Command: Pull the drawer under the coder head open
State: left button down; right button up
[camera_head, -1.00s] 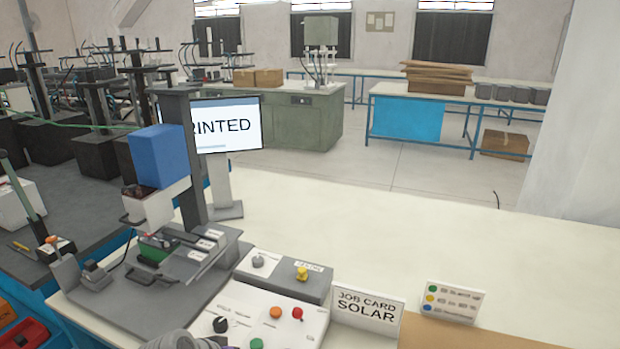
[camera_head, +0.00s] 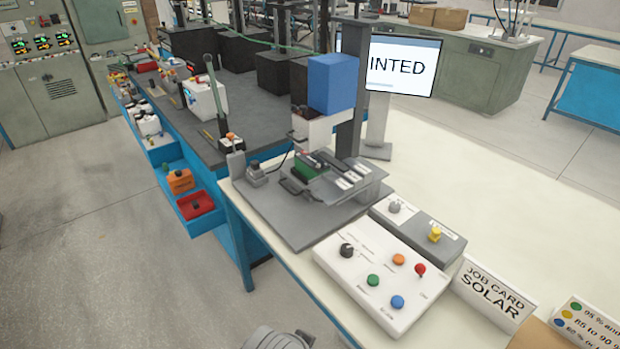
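The coder head (camera_head: 333,84) is a blue block on a dark upright column, with a pale part below it. Under it, a green and black piece (camera_head: 306,169) sits on a grey fixture. A dark loop that looks like a handle (camera_head: 291,187) shows at the fixture's front left. I take this low part under the head as the drawer; it looks shut, but its edges are too small to tell surely. Neither gripper shows. A grey rounded part at the bottom edge seems to be mine.
A white control box (camera_head: 380,283) with coloured buttons and a grey box (camera_head: 417,226) stand right of the fixture. A job card (camera_head: 493,294) stands beyond. A screen (camera_head: 403,66) is behind. The floor at left is clear.

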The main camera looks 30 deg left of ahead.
aim_at(294, 180)
jog(key=j, duration=1.95)
